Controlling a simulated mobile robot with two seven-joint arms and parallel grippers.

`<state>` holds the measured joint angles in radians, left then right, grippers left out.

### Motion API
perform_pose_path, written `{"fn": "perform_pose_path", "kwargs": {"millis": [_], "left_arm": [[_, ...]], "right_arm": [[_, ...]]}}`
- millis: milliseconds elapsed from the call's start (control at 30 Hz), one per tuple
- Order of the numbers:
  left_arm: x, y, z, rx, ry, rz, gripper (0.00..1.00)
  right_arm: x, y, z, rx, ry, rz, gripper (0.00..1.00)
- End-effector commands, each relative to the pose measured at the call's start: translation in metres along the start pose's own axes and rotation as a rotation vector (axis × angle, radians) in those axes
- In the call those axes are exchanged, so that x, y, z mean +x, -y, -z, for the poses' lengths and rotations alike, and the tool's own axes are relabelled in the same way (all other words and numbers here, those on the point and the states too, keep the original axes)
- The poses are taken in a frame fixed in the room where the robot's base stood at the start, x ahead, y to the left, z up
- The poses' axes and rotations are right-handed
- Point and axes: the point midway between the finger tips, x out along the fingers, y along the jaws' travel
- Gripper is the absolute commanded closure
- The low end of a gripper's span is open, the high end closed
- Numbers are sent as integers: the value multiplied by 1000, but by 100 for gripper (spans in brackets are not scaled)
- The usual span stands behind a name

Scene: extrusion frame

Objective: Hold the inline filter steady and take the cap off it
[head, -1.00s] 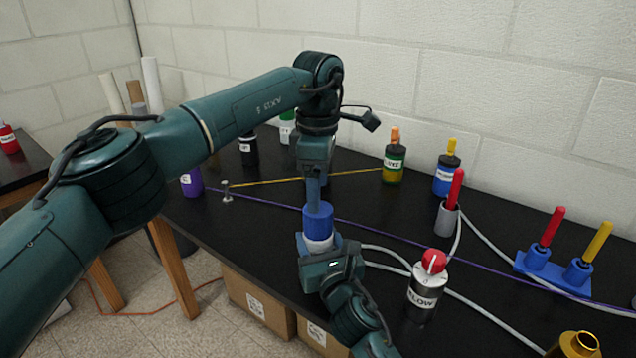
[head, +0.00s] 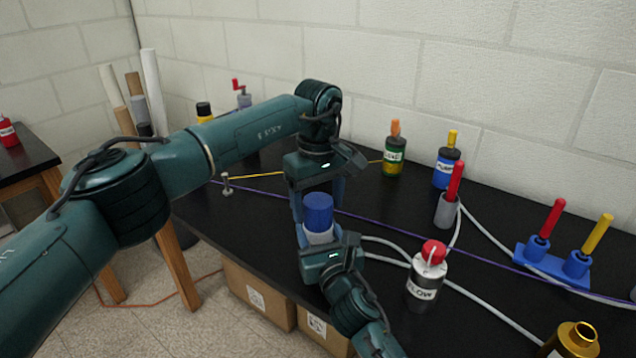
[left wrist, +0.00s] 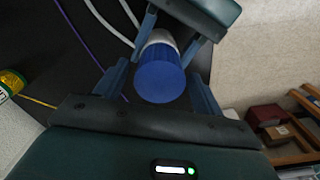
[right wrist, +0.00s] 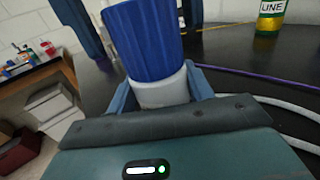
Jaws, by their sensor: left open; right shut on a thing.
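The inline filter has a white body (head: 318,238) and a ribbed blue cap (head: 318,210). It stands upright at the table's front edge, with the cap still seated on the body. My right gripper (head: 322,240) is shut on the white body, which also shows between its fingers in the right wrist view (right wrist: 163,88). My left gripper (head: 318,203) points down from above, open, with a finger on either side of the blue cap. In the left wrist view the cap (left wrist: 160,82) lies between the spread fingers, with gaps visible.
A black-and-white bottle with a red top (head: 426,275) stands to the right of the filter. White hoses (head: 475,300) and a purple line (head: 400,228) cross the table. A small metal post (head: 227,184) stands to the left. A brass fitting (head: 575,340) is at the front right.

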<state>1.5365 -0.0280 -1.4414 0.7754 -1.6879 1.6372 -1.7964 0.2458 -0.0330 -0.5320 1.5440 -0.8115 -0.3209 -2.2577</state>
Motion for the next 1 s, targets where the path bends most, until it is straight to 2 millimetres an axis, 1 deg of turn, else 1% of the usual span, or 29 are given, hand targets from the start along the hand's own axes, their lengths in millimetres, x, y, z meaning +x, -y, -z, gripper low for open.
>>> {"fn": "perform_pose_path", "kwargs": {"millis": [33,200,533,1000], "left_arm": [[8,0,0,-1,1,1,31],[21,0,0,-1,1,0,31],[24,0,0,-2,-1,0,32],[24,0,0,-2,0,0,71]], "right_arm": [[0,0,0,0,-1,0,100],[0,0,0,0,-1,0,100],[0,0,0,0,-1,0,100],[0,0,0,0,-1,0,100]]}}
